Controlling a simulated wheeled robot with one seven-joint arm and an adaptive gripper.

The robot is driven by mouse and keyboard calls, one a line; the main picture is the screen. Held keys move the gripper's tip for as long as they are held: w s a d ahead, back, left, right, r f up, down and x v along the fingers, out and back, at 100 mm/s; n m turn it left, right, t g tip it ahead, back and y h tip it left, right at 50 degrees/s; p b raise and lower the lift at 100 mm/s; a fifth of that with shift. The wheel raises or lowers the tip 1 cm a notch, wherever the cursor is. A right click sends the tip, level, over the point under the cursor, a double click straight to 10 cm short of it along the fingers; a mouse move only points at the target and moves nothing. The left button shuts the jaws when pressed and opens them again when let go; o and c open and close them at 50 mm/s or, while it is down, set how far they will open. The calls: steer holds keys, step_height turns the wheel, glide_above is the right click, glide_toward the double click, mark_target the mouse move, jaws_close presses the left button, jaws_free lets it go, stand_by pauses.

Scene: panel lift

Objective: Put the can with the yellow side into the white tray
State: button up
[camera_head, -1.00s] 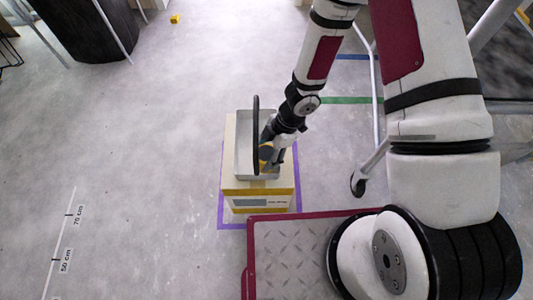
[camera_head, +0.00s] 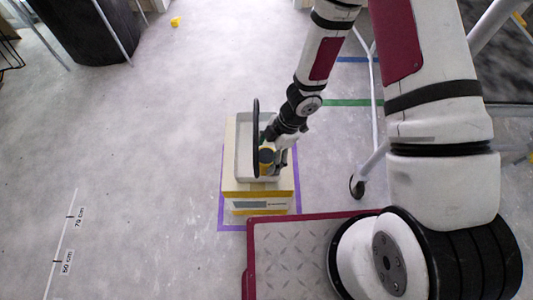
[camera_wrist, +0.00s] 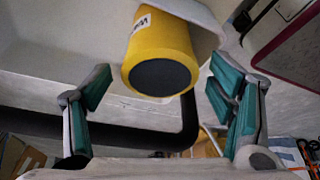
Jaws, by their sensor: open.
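The can with the yellow side (camera_head: 266,168) has a dark top and stands about upright within the outline of the white tray (camera_head: 243,150), near its front end. In the wrist view the yellow can (camera_wrist: 165,42) shows its dark round end toward me and part of a printed label. My gripper (camera_head: 279,156) is at the can's right in the head view. In the wrist view its green-padded fingers are spread wide, with gaps on both sides of the can. The can's base is hidden, so its contact with the tray floor cannot be seen.
The tray sits on a cardboard box (camera_head: 240,206) inside a purple floor outline. A black upright bar or hoop (camera_head: 256,130) rises at the tray, just left of the can. A small yellow object (camera_head: 176,21) lies far off.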

steer(key=p+v, duration=0.6)
steer(key=v, duration=0.5)
